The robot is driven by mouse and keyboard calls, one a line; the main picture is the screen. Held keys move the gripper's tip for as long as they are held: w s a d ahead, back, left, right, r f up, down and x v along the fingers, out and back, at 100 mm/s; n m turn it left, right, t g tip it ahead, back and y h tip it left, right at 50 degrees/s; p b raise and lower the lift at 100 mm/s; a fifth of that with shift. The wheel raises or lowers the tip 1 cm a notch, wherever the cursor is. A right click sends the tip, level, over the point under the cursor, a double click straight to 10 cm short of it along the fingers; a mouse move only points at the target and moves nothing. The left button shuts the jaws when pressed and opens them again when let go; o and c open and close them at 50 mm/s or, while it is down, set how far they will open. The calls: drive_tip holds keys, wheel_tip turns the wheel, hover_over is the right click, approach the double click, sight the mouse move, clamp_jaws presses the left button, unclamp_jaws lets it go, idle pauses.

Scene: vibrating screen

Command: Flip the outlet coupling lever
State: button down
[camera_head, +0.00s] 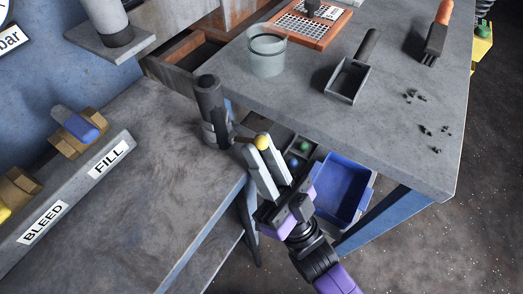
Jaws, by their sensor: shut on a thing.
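The outlet coupling (213,118) looks like a dark upright cylinder with a grey lower body, at the edge between the two grey tables. A thin brown lever sticks out to its right and ends in a yellow knob (262,142). My gripper (258,149) reaches up from the lower right with two pale fingers. The fingertips are at the knob end of the lever, shut on it. The fingers hide part of the lever's end, so the exact contact is not clear.
A grey table (310,95) holds a glass beaker (267,55), a scoop (350,78) and a brush (436,40). A blue bin (343,190) sits below, right of my gripper. FILL and BLEED valves (77,130) line the left bench.

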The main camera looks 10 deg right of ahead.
drive_tip(key=c, duration=1.3)
unclamp_jaws()
drive_tip(key=shift+v, duration=3.85)
